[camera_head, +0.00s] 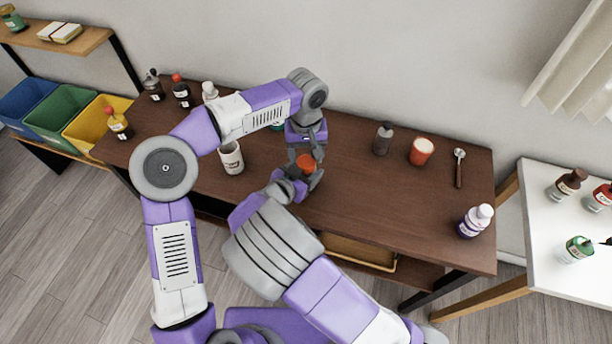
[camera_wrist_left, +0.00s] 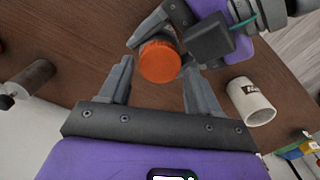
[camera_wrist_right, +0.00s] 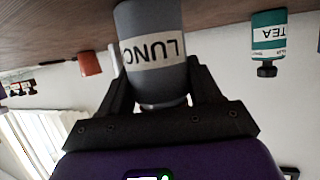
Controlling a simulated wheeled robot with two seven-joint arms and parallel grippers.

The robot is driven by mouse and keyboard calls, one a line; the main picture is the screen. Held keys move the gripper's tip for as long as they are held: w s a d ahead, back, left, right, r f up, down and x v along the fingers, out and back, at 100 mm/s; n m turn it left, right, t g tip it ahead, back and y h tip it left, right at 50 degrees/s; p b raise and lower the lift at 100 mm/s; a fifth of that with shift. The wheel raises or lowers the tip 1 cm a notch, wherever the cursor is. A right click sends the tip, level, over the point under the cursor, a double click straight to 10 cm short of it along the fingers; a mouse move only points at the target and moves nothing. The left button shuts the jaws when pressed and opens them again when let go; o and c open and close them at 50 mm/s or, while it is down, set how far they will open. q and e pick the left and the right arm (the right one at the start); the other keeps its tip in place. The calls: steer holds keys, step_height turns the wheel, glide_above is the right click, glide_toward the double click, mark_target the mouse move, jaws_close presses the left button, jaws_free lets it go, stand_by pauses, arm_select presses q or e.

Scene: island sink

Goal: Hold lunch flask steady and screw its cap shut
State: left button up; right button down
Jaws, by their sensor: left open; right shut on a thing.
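The lunch flask (camera_wrist_right: 152,75) is grey with a white label reading "LUNC" and stands upright; that view is upside down. My right gripper (camera_wrist_right: 153,88) is shut around its body, one finger on each side. An orange cap (camera_wrist_left: 160,62) tops the flask in the left wrist view, and it also shows in the head view (camera_head: 306,161). Whether it sits tight is not visible. My left gripper (camera_wrist_left: 157,70) is open above the flask, its fingers on either side of the cap with gaps. The arms hide most of the flask in the head view.
A teal tea jar (camera_wrist_right: 268,38) stands near the flask.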

arm_select(q)
steer(key=shift+f, duration=0.8)
steer(key=shift+c, duration=0.4)
steer(key=c, duration=0.8)
steer(key=m, duration=0.7)
steer(key=shift+m, duration=0.4)
steer(key=m, duration=0.3)
steer(key=shift+m, duration=0.4)
steer(key=m, duration=0.4)
steer(key=shift+m, duration=0.4)
steer(key=o, duration=1.2)
steer(key=shift+c, duration=0.2)
